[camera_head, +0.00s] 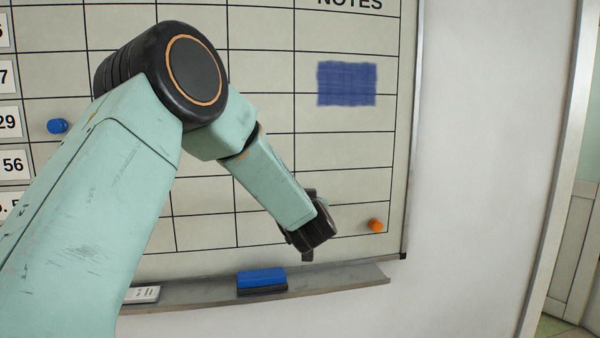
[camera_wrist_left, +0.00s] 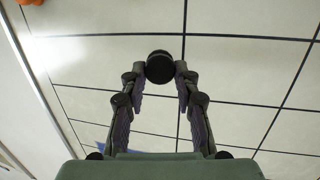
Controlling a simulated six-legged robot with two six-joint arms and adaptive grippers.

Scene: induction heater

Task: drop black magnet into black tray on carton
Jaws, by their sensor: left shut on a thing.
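My left gripper (camera_head: 311,238) is in front of the lower right part of the whiteboard (camera_head: 265,215). In the left wrist view its two fingers are shut on a round black magnet (camera_wrist_left: 160,66), held between the fingertips. The whiteboard grid lies behind the magnet there; I cannot tell whether the magnet touches the board. In the head view the magnet is hidden by the gripper. The black tray and the carton are in neither view. My right gripper is not in view.
An orange magnet (camera_head: 376,225) sits on the board right of my gripper, and a blue magnet (camera_head: 57,126) at the left. Below, a ledge (camera_head: 340,279) carries a blue eraser (camera_head: 262,277) and a small white box (camera_head: 142,295). Bare wall (camera_head: 480,150) lies right of the board.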

